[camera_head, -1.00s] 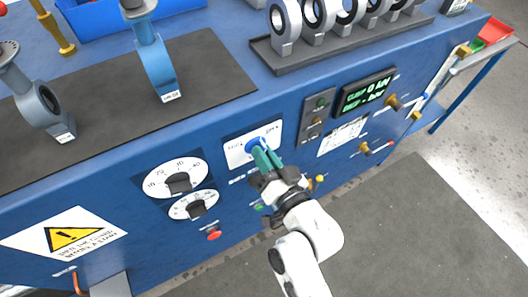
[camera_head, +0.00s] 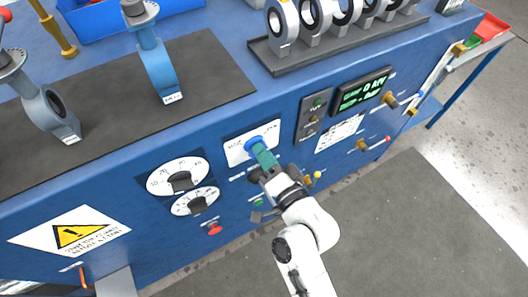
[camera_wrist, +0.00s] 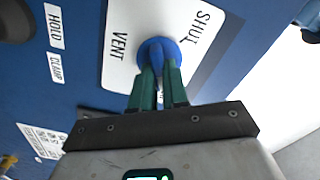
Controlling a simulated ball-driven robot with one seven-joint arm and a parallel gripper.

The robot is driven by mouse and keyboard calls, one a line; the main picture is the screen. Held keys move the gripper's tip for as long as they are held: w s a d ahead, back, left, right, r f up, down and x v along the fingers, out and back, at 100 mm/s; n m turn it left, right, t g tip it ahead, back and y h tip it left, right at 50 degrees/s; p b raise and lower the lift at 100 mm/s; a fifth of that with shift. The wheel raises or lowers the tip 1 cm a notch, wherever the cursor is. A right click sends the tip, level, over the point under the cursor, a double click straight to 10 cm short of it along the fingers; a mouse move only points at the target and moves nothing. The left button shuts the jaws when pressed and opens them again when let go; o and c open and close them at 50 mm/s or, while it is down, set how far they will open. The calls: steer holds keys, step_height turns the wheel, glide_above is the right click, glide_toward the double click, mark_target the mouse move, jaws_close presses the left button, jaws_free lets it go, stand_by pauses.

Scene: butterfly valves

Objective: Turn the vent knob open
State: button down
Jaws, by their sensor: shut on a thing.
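The blue vent knob (camera_head: 254,142) sits on a white plate (camera_head: 235,153) on the front of the blue bench. In the wrist view the knob (camera_wrist: 155,42) is round with a raised grip bar, and the plate reads VENT on the left and SHUT at the upper right. My gripper (camera_head: 263,153) reaches the knob from the front. In the wrist view its green fingers (camera_wrist: 158,72) are shut on the knob's bar, one on each side. The fingers hide part of the bar, and I cannot tell exactly which label it points to.
Two dials (camera_head: 179,181) are left of the plate, with a red knob (camera_head: 215,229) below. A green display (camera_head: 361,92) and brass knobs (camera_head: 390,99) are to the right. Valve discs stand on the bench top. The floor mat (camera_head: 420,225) in front is clear.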

stand_by(0.3)
steer(key=c, duration=1.1)
jaws_free()
steer(key=shift+c, duration=0.2)
steer(key=b+v, duration=0.4)
steer(key=v, duration=0.6)
steer(key=shift+s+d, duration=0.3)
steer(key=shift+d, duration=0.05)
steer(key=s+d+f+n+g+h, duration=0.2)
steer(key=s+d+f+g+h, duration=0.15)
steer(key=d+f, duration=0.25)
steer(key=s+d+f+n+g+h, duration=0.2)
steer(key=d+f+n+g+h, duration=0.15)
steer(key=d+f, duration=0.3)
steer(key=s+d+f+g+h, duration=0.2)
steer(key=s+d+g, duration=0.5)
steer(key=s+d, duration=0.4)
steer(key=shift+s+d+m+h, duration=0.25)
steer(key=shift+s+m+h, duration=0.15)
steer(key=shift+h, duration=0.2)
